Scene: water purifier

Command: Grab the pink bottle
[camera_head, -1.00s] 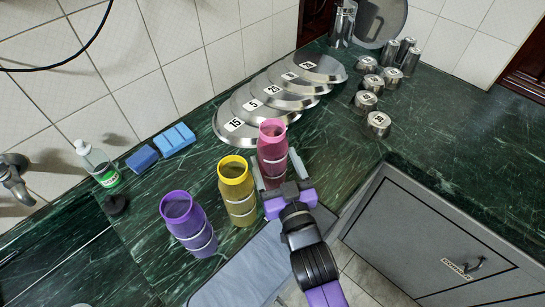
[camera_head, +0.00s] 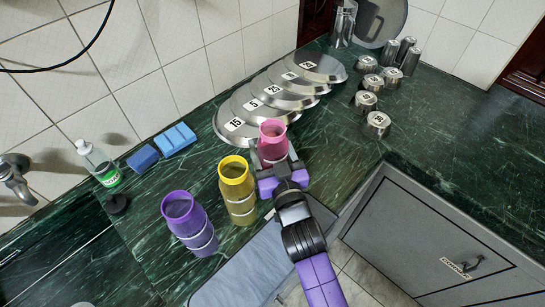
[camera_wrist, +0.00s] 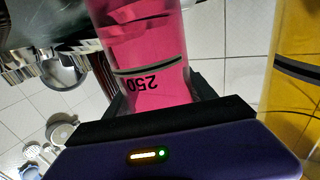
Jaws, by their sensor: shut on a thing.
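The pink bottle (camera_head: 273,142) stands upright at the right end of a row of bottles on the green counter. In the wrist view the pink bottle (camera_wrist: 148,55) fills the middle, with a dark band and "250" reading upside down. My gripper (camera_head: 274,165) is shut on the pink bottle, its fingers on either side of the body. The lower part of the bottle is hidden behind my gripper. I cannot tell whether its base touches the counter.
The yellow bottle (camera_head: 237,190) stands close to the left, and the purple bottle (camera_head: 190,223) farther left. Several numbered metal lids (camera_head: 247,126) lie just behind. Metal weights (camera_head: 377,124) stand to the right. Green counter (camera_head: 330,150) is bare right of my gripper.

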